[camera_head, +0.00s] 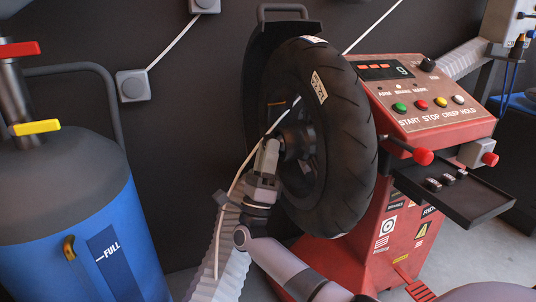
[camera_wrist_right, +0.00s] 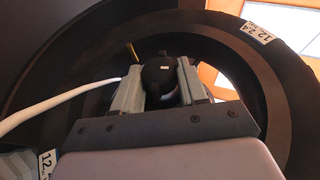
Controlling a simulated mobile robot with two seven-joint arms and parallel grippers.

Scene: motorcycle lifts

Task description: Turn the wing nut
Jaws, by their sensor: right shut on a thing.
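The wing nut (camera_head: 293,143) is a dark knob at the hub of the black tyre and wheel (camera_head: 348,135) on the red balancing machine. In the right wrist view the wing nut (camera_wrist_right: 160,76) shows as a dark, rounded body with a small pale label. My right gripper (camera_head: 272,155) reaches the hub from the front left. Its two grey fingers (camera_wrist_right: 158,88) stand on either side of the nut and are shut on it. The nut's lower part is hidden behind the gripper. My left gripper is in neither view.
The red balancing machine (camera_head: 420,115) has a display, several coloured buttons and a black side tray (camera_head: 470,200). A blue tank (camera_head: 75,225) with red and yellow handles stands at the left. A pale cable (camera_wrist_right: 60,103) runs close to the gripper.

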